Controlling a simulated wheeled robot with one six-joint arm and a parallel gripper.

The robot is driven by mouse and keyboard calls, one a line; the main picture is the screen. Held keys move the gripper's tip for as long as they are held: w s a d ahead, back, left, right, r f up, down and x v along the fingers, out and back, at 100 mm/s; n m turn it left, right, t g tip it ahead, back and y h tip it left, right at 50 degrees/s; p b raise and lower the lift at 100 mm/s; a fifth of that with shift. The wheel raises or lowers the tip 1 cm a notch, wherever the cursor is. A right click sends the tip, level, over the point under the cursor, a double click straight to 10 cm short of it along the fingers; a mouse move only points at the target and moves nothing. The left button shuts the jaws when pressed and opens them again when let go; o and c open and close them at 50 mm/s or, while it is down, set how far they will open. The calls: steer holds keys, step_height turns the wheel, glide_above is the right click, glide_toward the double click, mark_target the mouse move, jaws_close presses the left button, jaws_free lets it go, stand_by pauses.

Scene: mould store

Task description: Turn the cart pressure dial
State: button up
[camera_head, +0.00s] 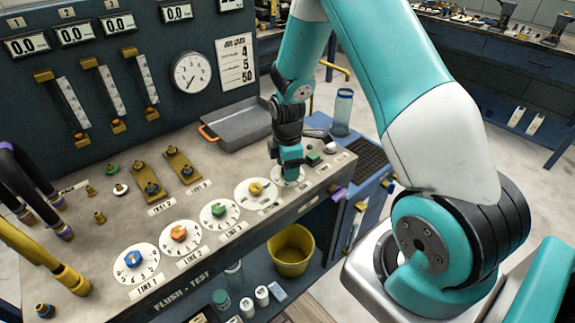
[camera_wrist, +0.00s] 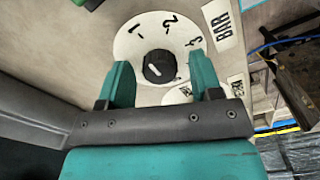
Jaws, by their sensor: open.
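The pressure dial, a round white plate (camera_wrist: 128,45) with numbers, has a black knob (camera_wrist: 158,66) with a white pointer mark in the wrist view. A label reading BAR (camera_wrist: 222,24) lies beside it. In the head view the dial plate (camera_head: 277,181) is mostly hidden under my gripper (camera_head: 291,160). My gripper points down over it. In the wrist view my teal gripper (camera_wrist: 160,62) is open, with one finger on each side of the knob and a visible gap to it. The lower edge of the plate is hidden by the gripper.
A row of similar dials with yellow (camera_head: 256,188), green (camera_head: 219,210), orange (camera_head: 179,233) and blue (camera_head: 133,258) knobs runs to the left. A grey tray (camera_head: 238,124) lies behind. A clear cylinder (camera_head: 343,110) and a green button (camera_head: 313,158) are to the right.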

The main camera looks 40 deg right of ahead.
steer(key=c, duration=0.9)
